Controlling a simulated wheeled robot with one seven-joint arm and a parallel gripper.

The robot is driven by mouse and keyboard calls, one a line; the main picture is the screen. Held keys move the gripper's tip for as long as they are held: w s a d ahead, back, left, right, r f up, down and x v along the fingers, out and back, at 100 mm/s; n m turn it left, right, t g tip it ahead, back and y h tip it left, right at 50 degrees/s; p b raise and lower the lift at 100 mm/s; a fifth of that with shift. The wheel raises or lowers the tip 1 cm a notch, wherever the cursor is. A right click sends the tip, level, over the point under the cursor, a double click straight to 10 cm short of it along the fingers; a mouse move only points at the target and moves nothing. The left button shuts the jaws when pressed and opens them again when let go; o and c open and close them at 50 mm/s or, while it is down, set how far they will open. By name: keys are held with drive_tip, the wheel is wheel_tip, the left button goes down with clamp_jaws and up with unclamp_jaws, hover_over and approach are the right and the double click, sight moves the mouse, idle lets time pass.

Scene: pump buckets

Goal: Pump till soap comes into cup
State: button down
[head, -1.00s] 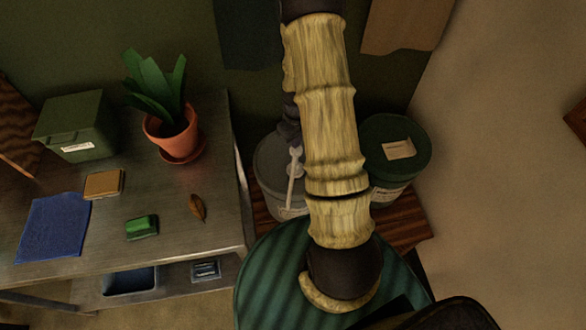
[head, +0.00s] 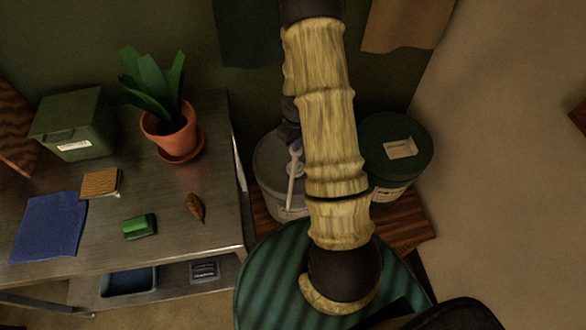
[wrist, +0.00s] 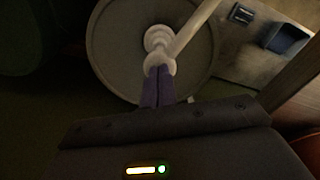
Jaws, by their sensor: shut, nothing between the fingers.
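The grey bucket (head: 268,165) with a pale lid stands behind my arm. A white pump (head: 295,165) with a long spout rises from its lid. In the wrist view the lid (wrist: 115,50) fills the upper middle, with the pump (wrist: 158,40) at its centre and the spout (wrist: 195,25) running to the upper right. My gripper (wrist: 158,72) is shut and empty, its purple fingertips at the pump head. They look to be touching it, but I cannot tell how firmly. I see no cup or soap in either view.
A dark green bucket (head: 415,140) stands right of the grey one on a wooden surface (head: 405,232). The metal table (head: 110,240) at left holds a potted plant (head: 168,130), a green box (head: 72,125), a blue cloth (head: 48,228) and small items.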

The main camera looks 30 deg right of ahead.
drive_tip(key=shift+f+b, duration=0.9)
drive_tip(key=shift+f, duration=0.5)
drive_tip(key=shift+r+p, duration=1.85)
drive_tip(key=shift+r, duration=0.75)
drive_tip(key=shift+f, duration=0.1)
